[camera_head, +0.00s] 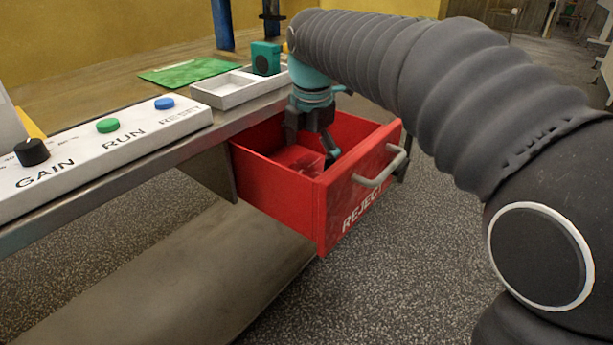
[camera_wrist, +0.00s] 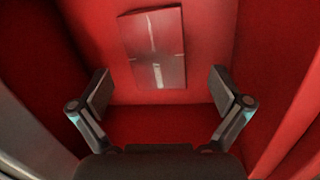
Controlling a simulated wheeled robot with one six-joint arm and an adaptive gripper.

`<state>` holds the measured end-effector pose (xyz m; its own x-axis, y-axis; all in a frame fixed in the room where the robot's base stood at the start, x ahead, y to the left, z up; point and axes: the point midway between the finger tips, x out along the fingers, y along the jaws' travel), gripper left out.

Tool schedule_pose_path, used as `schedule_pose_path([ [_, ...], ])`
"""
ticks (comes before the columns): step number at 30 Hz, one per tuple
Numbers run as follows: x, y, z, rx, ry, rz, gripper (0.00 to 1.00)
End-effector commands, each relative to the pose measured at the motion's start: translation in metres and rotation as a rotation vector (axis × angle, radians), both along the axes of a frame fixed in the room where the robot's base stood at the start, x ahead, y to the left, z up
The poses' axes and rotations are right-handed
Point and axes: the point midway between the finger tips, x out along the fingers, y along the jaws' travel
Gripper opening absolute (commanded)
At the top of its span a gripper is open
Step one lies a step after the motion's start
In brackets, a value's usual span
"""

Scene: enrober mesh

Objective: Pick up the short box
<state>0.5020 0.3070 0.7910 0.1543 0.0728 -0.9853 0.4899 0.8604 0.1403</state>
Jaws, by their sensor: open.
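The short box (camera_wrist: 152,48) looks like a flat reddish block with a shiny, pale-streaked top. It lies on the floor of the open red drawer, slightly turned, in the upper middle of the wrist view. In the head view a reddish shape in the drawer (camera_head: 323,195) is partly hidden by the drawer front and my gripper. My gripper (camera_head: 318,160) points down into the drawer. In the wrist view my gripper (camera_wrist: 160,95) is open and empty, its fingers wide apart. The box lies beyond the fingertips, with nothing between the fingers but drawer floor.
The drawer walls stand close around my gripper; its front has a grey handle (camera_head: 380,168). Above are a white divided tray (camera_head: 222,98), a teal block (camera_head: 265,58), a green sheet (camera_head: 190,71) and a control panel (camera_head: 85,150) with buttons and a knob.

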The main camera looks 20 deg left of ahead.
Motion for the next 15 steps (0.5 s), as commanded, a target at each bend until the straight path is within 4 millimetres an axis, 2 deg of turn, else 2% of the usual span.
schedule_pose_path([
  [7, 0.007, 0.006, -0.034, -0.001, 0.002, 0.000, 1.00],
  [15, 0.008, 0.007, -0.043, -0.001, 0.001, 0.000, 1.00],
])
